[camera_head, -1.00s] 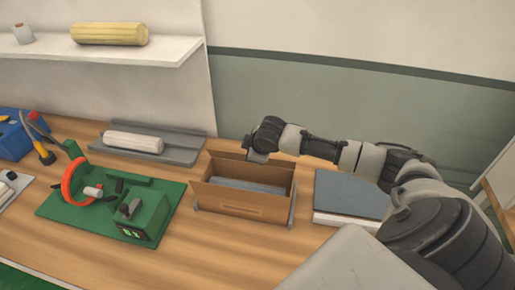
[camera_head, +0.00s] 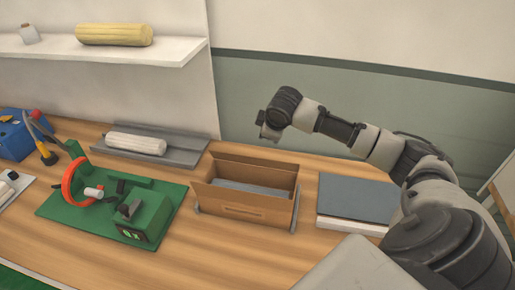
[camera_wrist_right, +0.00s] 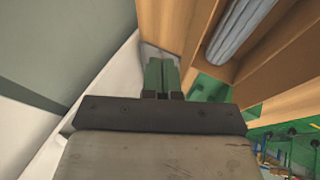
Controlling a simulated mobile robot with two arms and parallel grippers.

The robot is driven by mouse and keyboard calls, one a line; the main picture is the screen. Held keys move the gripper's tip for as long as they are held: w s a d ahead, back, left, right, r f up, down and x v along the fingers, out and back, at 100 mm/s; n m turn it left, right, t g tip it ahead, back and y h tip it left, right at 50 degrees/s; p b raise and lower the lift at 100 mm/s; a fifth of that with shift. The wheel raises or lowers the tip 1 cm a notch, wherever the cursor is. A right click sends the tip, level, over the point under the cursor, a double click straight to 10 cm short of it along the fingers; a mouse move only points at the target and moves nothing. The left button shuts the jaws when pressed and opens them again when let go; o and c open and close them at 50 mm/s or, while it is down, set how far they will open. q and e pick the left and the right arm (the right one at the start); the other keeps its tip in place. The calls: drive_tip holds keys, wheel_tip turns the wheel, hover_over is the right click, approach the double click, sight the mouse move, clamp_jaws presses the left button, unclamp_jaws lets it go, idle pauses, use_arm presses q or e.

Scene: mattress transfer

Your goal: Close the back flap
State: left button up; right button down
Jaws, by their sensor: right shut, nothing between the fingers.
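The brown cardboard box (camera_head: 245,208) stands open on the bench, with a grey item (camera_head: 248,187) lying inside. Its back flap (camera_head: 258,168) stands up along the rear edge and does not cover the opening. My right gripper (camera_head: 268,133) is above and behind the box, apart from the flap. In the right wrist view its green fingers (camera_wrist_right: 161,76) are together and empty. The box (camera_wrist_right: 188,30) and the rounded grey item in it (camera_wrist_right: 235,30) show at the upper right there. My left gripper is not in view.
A green fixture with an orange ring (camera_head: 75,183) stands left of the box. A grey tray (camera_head: 182,150) with a white roll (camera_head: 136,143) lies behind it. A grey-topped flat stack (camera_head: 355,197) lies right of the box. A shelf (camera_head: 110,52) hangs at the upper left.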

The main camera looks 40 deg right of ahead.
sight(249, 157)
drive_tip(key=w+d+r+m+g+y+b, duration=0.1)
drive_tip(key=w+d+r+g+y+b, duration=0.1)
drive_tip(key=w+d+g+y+b, duration=0.5)
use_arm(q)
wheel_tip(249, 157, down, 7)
use_arm(e)
drive_tip(key=shift+n+t+y, duration=0.4)
drive_tip(key=shift+n+t, duration=0.2)
drive_tip(key=shift+n, duration=0.3)
drive_tip(key=s+a+f+p, duration=0.1)
drive_tip(key=a+f+p, duration=0.1)
drive_tip(key=a+f, duration=0.1)
drive_tip(key=s+a+f+p, duration=0.1)
drive_tip(key=a+f+p, duration=0.1)
drive_tip(key=a+f, duration=0.1)
drive_tip(key=s+a+f+p, duration=0.1)
drive_tip(key=a+f+p, duration=0.1)
drive_tip(key=a, duration=0.1)
drive_tip(key=shift+a+f+p, duration=0.1)
drive_tip(key=shift+f+p, duration=0.2)
drive_tip(key=shift+f, duration=0.1)
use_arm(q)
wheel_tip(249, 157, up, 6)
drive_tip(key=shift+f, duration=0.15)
use_arm(e)
drive_tip(key=shift+a+f, duration=0.1)
drive_tip(key=shift+f, duration=0.1)
